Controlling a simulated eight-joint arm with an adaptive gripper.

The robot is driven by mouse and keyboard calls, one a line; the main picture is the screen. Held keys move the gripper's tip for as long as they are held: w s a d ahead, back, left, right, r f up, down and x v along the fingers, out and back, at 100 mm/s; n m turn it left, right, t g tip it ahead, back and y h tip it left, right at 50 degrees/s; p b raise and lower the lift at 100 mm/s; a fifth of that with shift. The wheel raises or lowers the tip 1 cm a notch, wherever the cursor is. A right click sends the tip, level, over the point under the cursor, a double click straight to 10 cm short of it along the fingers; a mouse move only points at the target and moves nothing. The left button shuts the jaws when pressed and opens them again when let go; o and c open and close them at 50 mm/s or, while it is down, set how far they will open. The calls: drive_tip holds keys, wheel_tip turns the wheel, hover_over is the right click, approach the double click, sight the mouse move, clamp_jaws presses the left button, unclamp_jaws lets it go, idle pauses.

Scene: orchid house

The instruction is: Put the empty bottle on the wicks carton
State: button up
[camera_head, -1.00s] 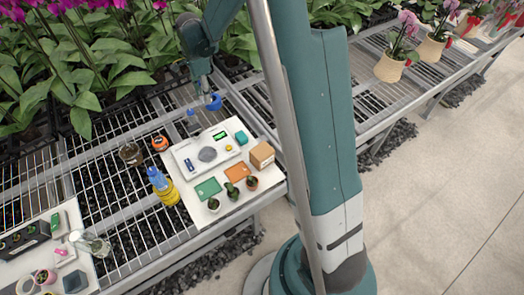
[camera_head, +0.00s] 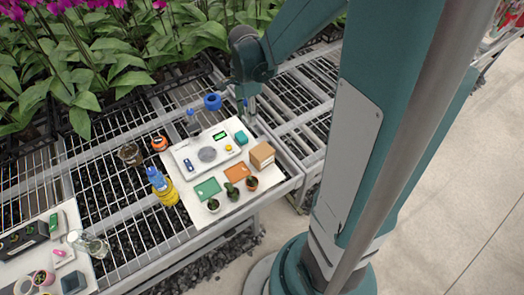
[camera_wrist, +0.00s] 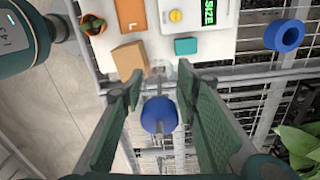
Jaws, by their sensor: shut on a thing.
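My gripper (camera_wrist: 158,100) is shut on the empty bottle, a clear bottle with a blue cap (camera_wrist: 160,115). The cap shows between the green fingers in the wrist view; the clear body is hard to make out. In the head view, my gripper (camera_head: 247,103) is above the bench behind the white board, with the bottle small and partly hidden. The wicks carton, a brown cardboard box (camera_head: 262,155), stands at the board's right edge. It also shows in the wrist view (camera_wrist: 130,58), just beyond the left finger. The bottle is apart from the carton.
A teal block (camera_head: 241,138), an orange card (camera_head: 236,172) and small potted plants (camera_head: 232,191) are near the carton. A blue ring (camera_head: 212,101) and another blue-topped item (camera_head: 192,122) are at the board's back. Open mesh bench lies to the right.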

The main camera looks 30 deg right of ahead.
hover_over(262, 150)
drive_tip(key=shift+s+f, duration=0.1)
drive_tip(key=shift+f, duration=0.1)
idle(0.4)
drive_tip(key=shift+f+b, duration=0.65)
drive_tip(key=shift+f, duration=2.25)
drive_tip(key=shift+f, duration=0.1)
drive_tip(key=shift+f+b, duration=0.4)
drive_tip(key=shift+f, duration=1.6)
drive_tip(key=shift+f, duration=0.15)
drive_tip(key=o, duration=0.4)
drive_tip(key=shift+c, duration=0.2)
drive_tip(key=o, duration=0.4)
drive_tip(key=shift+o, duration=0.2)
